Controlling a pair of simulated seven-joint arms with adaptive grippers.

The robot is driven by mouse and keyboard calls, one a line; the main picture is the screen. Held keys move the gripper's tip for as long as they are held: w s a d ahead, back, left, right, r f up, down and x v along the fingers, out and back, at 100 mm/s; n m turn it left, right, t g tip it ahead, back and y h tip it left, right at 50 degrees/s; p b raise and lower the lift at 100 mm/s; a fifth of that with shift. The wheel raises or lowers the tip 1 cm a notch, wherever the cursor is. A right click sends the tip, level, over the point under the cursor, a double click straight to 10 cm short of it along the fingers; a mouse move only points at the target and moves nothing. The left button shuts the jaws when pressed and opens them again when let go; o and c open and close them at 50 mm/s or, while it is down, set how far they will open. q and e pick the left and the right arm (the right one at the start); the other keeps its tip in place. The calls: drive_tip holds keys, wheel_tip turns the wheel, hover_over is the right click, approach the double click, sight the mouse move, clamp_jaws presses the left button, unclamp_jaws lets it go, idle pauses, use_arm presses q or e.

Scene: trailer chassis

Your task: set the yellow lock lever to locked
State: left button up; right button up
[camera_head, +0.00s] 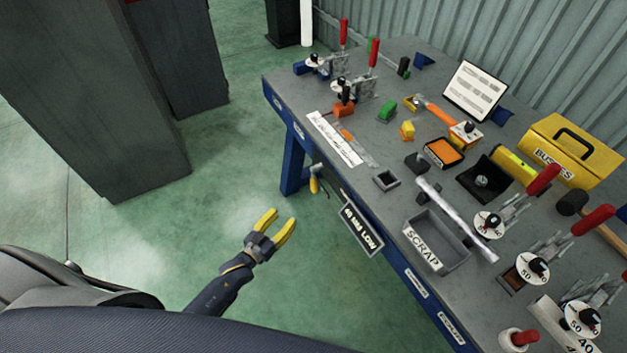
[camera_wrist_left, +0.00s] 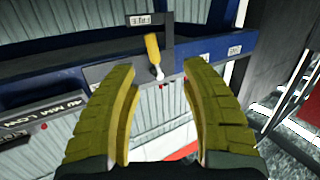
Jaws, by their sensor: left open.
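The yellow lock lever (camera_head: 314,185) is on the front edge of the blue bench, its yellow grip below the metal shaft in the head view. In the left wrist view the lever (camera_wrist_left: 153,50) shows its yellow grip and a pale metal shaft, with small red marks close to the shaft's end. My left gripper (camera_head: 280,218), with yellow fingers, is open and empty in front of the bench, apart from the lever. In the left wrist view the lever lies ahead, between the directions of the two fingers (camera_wrist_left: 158,75).
A "40 MM LOW" sign (camera_head: 362,229) hangs on the bench front, right of the lever. The bench top (camera_head: 375,206) carries a scrap tray (camera_head: 424,249), red-handled clamps and a yellow toolbox (camera_head: 567,158). Dark cabinets (camera_head: 90,95) stand left. Open floor lies between cabinets and bench.

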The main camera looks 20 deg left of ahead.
sight(311, 182)
use_arm(q)
drive_tip(key=shift+n+t+h, duration=0.4)
drive_tip(key=shift+t+h, duration=0.1)
drive_tip(key=r+x, duration=0.1)
drive_tip(key=x, duration=0.5)
drive_tip(key=r+x, duration=0.1)
drive_tip(key=x, duration=0.5)
drive_tip(key=r+x, duration=0.1)
drive_tip(key=x, duration=0.5)
drive_tip(key=shift+s+d, duration=0.1)
drive_tip(key=shift+d, duration=0.25)
clamp_jaws()
